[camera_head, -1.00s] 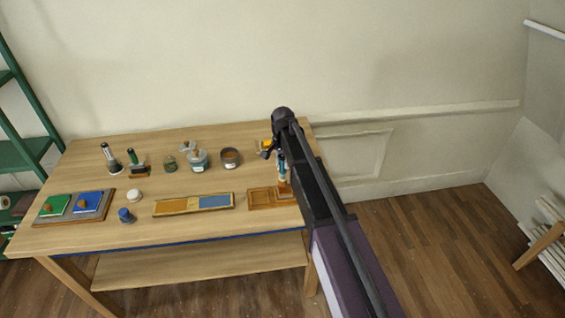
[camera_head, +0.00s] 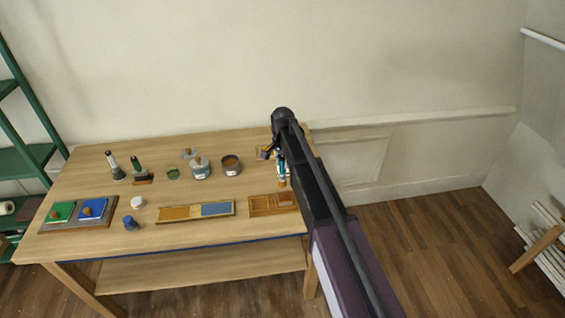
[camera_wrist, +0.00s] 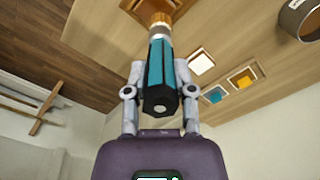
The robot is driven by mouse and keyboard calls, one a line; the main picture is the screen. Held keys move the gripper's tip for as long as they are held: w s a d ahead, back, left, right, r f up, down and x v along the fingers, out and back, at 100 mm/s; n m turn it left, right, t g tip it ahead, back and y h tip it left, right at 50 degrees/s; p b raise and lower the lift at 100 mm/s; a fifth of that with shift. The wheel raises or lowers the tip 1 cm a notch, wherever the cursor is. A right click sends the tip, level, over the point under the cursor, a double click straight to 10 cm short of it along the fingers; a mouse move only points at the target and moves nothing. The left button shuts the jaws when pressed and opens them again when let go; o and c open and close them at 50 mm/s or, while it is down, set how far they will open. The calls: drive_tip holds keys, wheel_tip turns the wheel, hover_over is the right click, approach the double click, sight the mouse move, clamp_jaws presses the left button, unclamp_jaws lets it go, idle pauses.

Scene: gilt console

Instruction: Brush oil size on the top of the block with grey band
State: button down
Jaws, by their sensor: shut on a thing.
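My gripper (camera_head: 280,160) is at the table's right end, partly hidden by my arm. In the wrist view my gripper (camera_wrist: 158,76) is shut around a brush (camera_wrist: 161,70) with a teal and black handle, a pale ferrule and an orange-brown tip. The tip points away from the wrist, near the edge of a wooden tray; I cannot tell if it touches anything. Beside it in the wrist view lie a white block (camera_wrist: 201,62), a block with a teal top (camera_wrist: 213,95) and a block with a yellow top (camera_wrist: 243,79). I cannot make out a grey band on any.
The divided wooden tray (camera_head: 259,211) lies at the table's front right. A long tray with orange and blue fields (camera_head: 197,211) lies left of it. A brown-filled can (camera_head: 231,167) and a glass jar (camera_head: 200,170) stand behind.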

sight(282, 156)
drive_tip(key=shift+r+p, duration=1.55)
drive_tip(key=shift+f, duration=0.1)
